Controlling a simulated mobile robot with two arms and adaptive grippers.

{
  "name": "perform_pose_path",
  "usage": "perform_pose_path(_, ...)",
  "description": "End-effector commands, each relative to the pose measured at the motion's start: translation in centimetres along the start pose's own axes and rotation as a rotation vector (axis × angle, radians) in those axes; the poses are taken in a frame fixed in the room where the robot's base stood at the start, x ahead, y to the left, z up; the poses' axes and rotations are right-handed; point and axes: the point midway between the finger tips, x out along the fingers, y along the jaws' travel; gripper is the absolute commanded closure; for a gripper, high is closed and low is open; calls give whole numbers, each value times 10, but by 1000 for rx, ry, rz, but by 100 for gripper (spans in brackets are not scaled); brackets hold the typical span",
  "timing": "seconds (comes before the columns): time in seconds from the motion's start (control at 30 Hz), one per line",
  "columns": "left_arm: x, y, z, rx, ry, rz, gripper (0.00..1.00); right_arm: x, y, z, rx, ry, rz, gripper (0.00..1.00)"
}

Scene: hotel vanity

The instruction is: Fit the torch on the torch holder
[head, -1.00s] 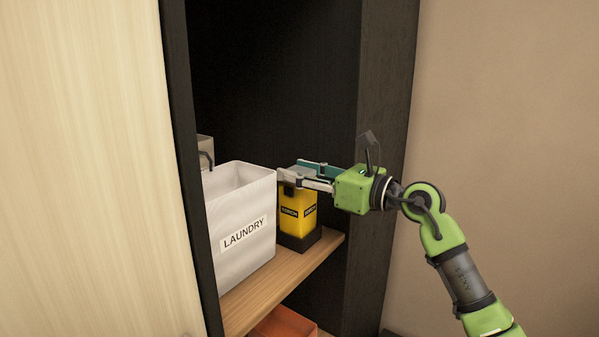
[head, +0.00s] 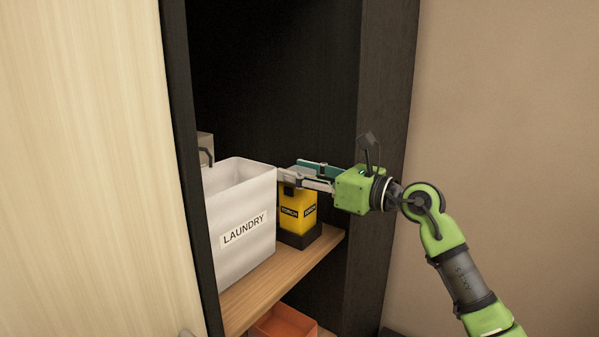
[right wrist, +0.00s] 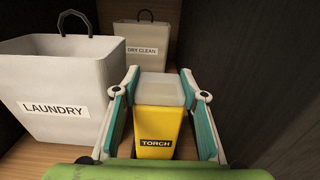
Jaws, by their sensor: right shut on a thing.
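The yellow torch (head: 298,212) stands upright on the cabinet shelf, with its lower end at the black torch holder (head: 302,239). I cannot tell how deep it sits there. My right gripper (head: 284,178) reaches in from the right and is shut on the torch near its top. In the right wrist view, the torch (right wrist: 156,130) shows its TORCH label and pale grey top between the two teal-padded fingers of the right gripper (right wrist: 158,102). The holder is hidden in that view. My left gripper is not in view.
A white LAUNDRY basket (head: 240,230) stands close left of the torch. A grey DRY CLEAN bag (right wrist: 142,44) stands behind. The dark cabinet side wall (head: 378,180) is close on the right. An orange tray (head: 285,325) lies below the wooden shelf (head: 262,287).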

Motion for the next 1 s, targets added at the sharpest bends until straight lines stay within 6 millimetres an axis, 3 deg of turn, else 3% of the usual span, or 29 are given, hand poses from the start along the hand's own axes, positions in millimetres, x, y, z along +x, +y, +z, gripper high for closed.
perform_pose_path(0.73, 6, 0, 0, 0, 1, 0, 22, 0, 0, -8, 1, 2, 1, 100)
perform_pose_path(0.77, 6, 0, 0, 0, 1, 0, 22, 0, 0, -8, 1, 2, 1, 55)
perform_pose_path(0.8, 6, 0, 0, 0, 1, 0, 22, 0, 0, -8, 1, 2, 1, 45)
perform_pose_path(0.83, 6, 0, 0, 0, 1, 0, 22, 0, 0, -8, 1, 2, 1, 41)
perform_pose_path(1.0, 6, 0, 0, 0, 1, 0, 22, 0, 0, -8, 1, 2, 0, 41)
